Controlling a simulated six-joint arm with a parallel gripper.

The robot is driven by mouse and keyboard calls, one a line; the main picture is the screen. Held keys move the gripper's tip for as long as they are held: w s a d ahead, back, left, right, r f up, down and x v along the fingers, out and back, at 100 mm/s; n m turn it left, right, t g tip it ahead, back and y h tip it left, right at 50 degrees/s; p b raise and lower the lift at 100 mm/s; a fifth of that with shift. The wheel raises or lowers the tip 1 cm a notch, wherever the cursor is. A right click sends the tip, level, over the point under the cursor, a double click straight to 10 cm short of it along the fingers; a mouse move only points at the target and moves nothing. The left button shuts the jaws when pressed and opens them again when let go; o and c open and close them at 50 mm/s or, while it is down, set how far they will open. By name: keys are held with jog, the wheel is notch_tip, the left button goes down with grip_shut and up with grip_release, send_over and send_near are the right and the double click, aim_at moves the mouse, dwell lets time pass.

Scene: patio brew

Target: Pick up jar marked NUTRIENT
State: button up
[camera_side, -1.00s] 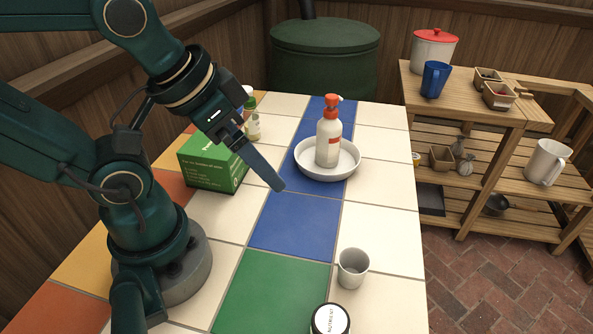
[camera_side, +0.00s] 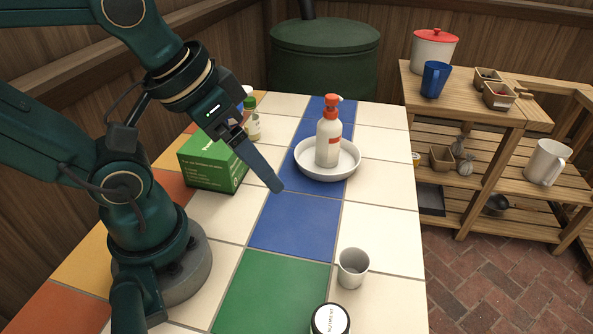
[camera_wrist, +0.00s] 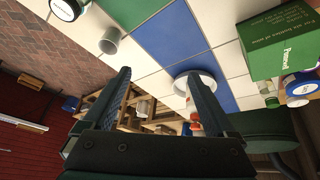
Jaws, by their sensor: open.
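The jar marked NUTRIENT (camera_side: 330,319) stands at the near edge of the side view, its lower part cut off by the frame. It has a dark lid with a white label on top, and the lettering is small and hard to read. In the wrist view a jar with a dark green rim and white top (camera_wrist: 66,8) shows at the top left corner, partly cut off. My gripper (camera_side: 277,188) hangs over the table near the blue tiles, well away from the jar. In the wrist view its two fingers (camera_wrist: 160,80) are spread apart with nothing between them.
A grey cup (camera_side: 353,268) stands just behind the jar. A white dish (camera_side: 345,174) holds a spray-type bottle (camera_side: 328,140) with an orange top. A green box (camera_side: 212,163) and small bottles (camera_side: 251,122) stand near my arm.

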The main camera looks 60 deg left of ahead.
aim_at(331, 318)
jog(key=w+d+n+g+h, duration=0.4)
jog(key=d+g+h, duration=0.1)
jog(key=d+g, duration=0.5)
jog(key=d+f+n+g+h, duration=0.1)
jog(key=f+g, duration=0.1)
jog(key=f, duration=0.1)
jog(key=d+f+n+g+h, duration=0.1)
jog(key=d+f, duration=0.1)
jog(key=f, duration=0.1)
jog(key=d+f+g+h, duration=0.1)
jog(key=d+f+g, duration=0.1)
jog(key=f, duration=0.2)
jog(key=shift+w+n+g, duration=0.25)
jog(key=shift+n+g, duration=0.05)
jog(key=shift+n, duration=0.1)
jog(key=shift+s+d+f, duration=0.2)
jog(key=shift+s+f, duration=0.15)
jog(key=shift+s, duration=0.1)
jog(key=shift+x, duration=2.25)
grip_shut()
jog(key=shift+r, duration=0.1)
